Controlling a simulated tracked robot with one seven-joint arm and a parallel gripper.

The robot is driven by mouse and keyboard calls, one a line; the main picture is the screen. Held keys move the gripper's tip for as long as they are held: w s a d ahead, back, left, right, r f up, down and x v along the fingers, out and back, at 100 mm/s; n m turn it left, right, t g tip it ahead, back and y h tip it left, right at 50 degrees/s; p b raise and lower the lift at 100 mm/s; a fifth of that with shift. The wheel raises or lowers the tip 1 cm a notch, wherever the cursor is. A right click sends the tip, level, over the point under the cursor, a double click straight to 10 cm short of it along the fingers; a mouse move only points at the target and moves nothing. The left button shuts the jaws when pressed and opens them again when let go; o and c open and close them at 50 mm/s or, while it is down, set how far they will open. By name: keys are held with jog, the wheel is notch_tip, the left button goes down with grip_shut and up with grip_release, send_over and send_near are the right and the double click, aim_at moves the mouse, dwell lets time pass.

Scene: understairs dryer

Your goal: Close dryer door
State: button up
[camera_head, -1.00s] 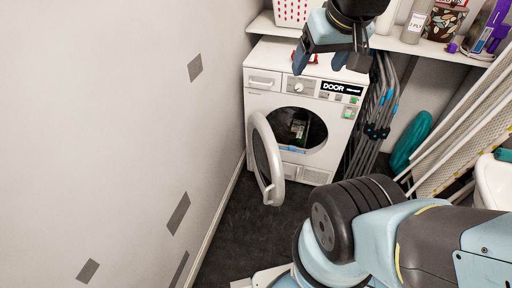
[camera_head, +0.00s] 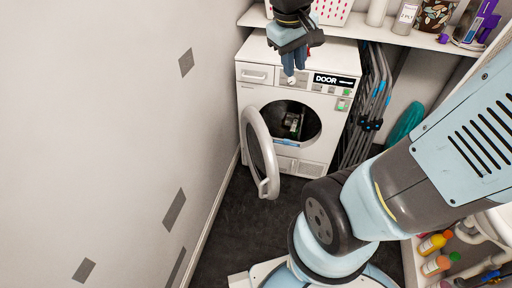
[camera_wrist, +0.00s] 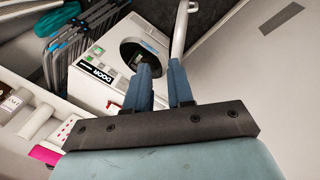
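The white dryer (camera_head: 262,97) stands against the back wall; it shows upside down in the wrist view (camera_wrist: 113,52). Its round door (camera_head: 248,130) is a grey-white ring with dark glass, hinged at the left and swung wide open toward the front. The door shows edge-on in the wrist view (camera_wrist: 181,30). The drum opening (camera_head: 307,120) is uncovered, with a small green and white item inside. My gripper (camera_head: 294,73) is above and in front of the control panel, apart from the door. In the wrist view its two blue fingers (camera_wrist: 161,68) are apart with nothing between them.
The left wall (camera_head: 120,100) runs close beside the door. Folded grey racks (camera_head: 372,100) stand right of the dryer. A shelf (camera_head: 420,40) above holds a basket, jars and bottles. Bottles (camera_head: 436,242) stand at lower right. The dark floor (camera_head: 240,220) before the dryer is clear.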

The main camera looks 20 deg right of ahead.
jog(key=w+f+n+h, duration=0.1)
jog(key=w+f, duration=0.1)
jog(key=w+a+f+n+g+h, duration=0.1)
jog(key=w+f, duration=0.1)
jog(key=f, duration=0.1)
jog(key=w+f+n+g+h, duration=0.1)
jog(key=w+f, duration=0.1)
jog(key=w, duration=0.1)
jog(key=shift+a+f, duration=0.2)
jog(key=shift+f, duration=0.1)
grip_shut()
jog(key=w+a+f+n+h, duration=0.2)
jog(key=w+f+n, duration=0.1)
jog(key=f, duration=0.4)
jog(key=w+a+f+n+h, duration=0.2)
jog(key=w+f+n, duration=0.1)
jog(key=f, duration=0.4)
jog(key=w+a+f+n+h, duration=0.1)
jog(key=w+a+f+n, duration=0.15)
jog(key=f, duration=0.55)
jog(key=n+t+h, duration=0.2)
jog(key=n+t, duration=0.1)
jog(key=n, duration=0.3)
send_near(264, 151)
jog(key=x, duration=0.6)
jog(key=shift+d+r, duration=0.1)
jog(key=shift+d, duration=0.2)
